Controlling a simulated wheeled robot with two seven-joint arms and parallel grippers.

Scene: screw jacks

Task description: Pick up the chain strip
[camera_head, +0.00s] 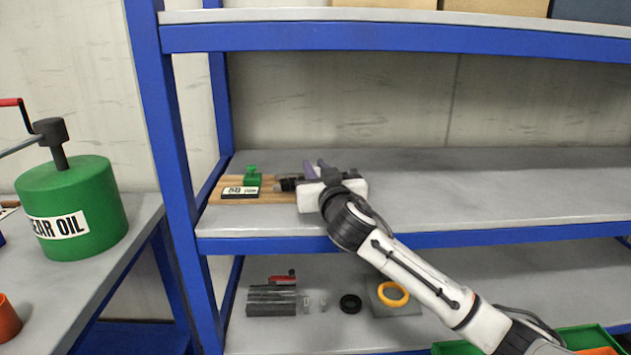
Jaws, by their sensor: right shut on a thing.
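My right gripper (314,170) is over the right end of a wooden board (232,199) on the middle shelf, its arm coming in from the lower right. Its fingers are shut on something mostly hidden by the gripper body. A small dark piece (288,183) shows just left of the gripper, close to the fingers. It may be the chain strip, but it is too small and covered to tell. My left gripper is not in view.
A green block (252,176) and a lettered plate (240,191) are on the board's left part. The blue upright (172,150) stands left of it. The middle shelf (480,200) is clear to the right. Small parts and a yellow ring (393,302) lie on the shelf below.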

